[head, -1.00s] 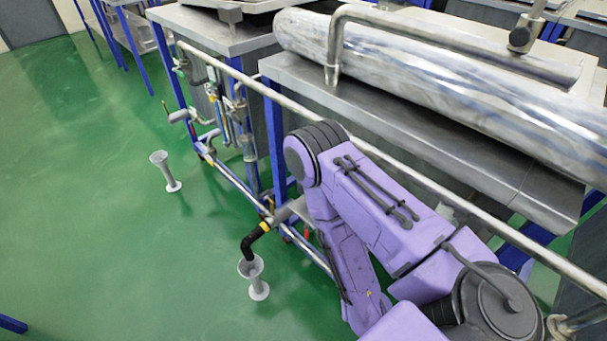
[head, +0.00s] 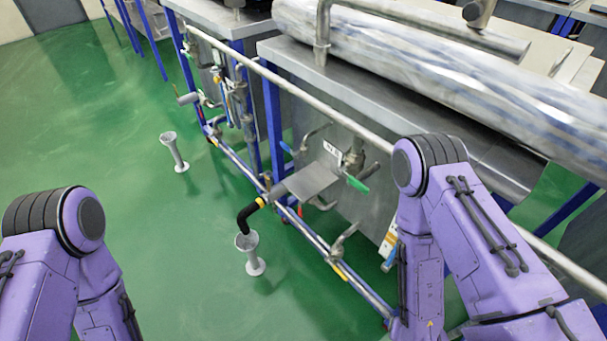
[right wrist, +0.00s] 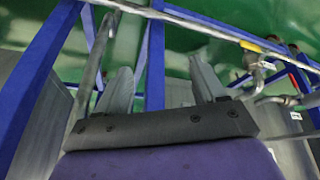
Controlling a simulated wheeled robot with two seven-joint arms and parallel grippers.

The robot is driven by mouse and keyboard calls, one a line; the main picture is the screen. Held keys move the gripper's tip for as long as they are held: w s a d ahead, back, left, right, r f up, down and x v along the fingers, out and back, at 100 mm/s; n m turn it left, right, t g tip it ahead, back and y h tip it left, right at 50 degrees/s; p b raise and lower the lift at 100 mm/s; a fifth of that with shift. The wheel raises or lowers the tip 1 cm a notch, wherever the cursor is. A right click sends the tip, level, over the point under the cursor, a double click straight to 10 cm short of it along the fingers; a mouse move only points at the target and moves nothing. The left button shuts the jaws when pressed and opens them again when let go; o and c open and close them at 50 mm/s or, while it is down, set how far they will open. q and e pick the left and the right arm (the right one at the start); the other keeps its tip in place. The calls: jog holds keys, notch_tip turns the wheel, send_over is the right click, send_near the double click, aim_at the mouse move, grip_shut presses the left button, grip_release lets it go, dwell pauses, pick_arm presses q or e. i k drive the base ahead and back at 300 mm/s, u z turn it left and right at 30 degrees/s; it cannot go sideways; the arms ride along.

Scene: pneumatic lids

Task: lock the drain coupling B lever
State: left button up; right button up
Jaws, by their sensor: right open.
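A drain pipe with a black elbow (head: 246,215) and a yellow band leaves the lower frame of the nearer tank and points down over a grey funnel (head: 250,250). A coupling (head: 277,191) sits where this pipe meets the tank piping; its lever and any letter on it are too small to tell. My right gripper (right wrist: 160,85) shows in the right wrist view with its two grey fingers apart and nothing between them. It is hidden in the head view, where my right arm shows on the right. My left arm shows at lower left, but its gripper is out of view.
A long steel rail (head: 290,90) runs along the tanks' front. Blue legs and a lower pipe run below it. A green-handled valve (head: 357,184) is on the near tank. A second funnel (head: 174,152) stands farther away. The green floor at left is clear.

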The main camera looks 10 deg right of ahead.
aim_at(267, 180)
jog(key=z, duration=0.05)
jog(key=k, duration=0.65)
jog(key=u, duration=0.65)
jog(key=i, duration=0.95)
jog(key=u, duration=0.2)
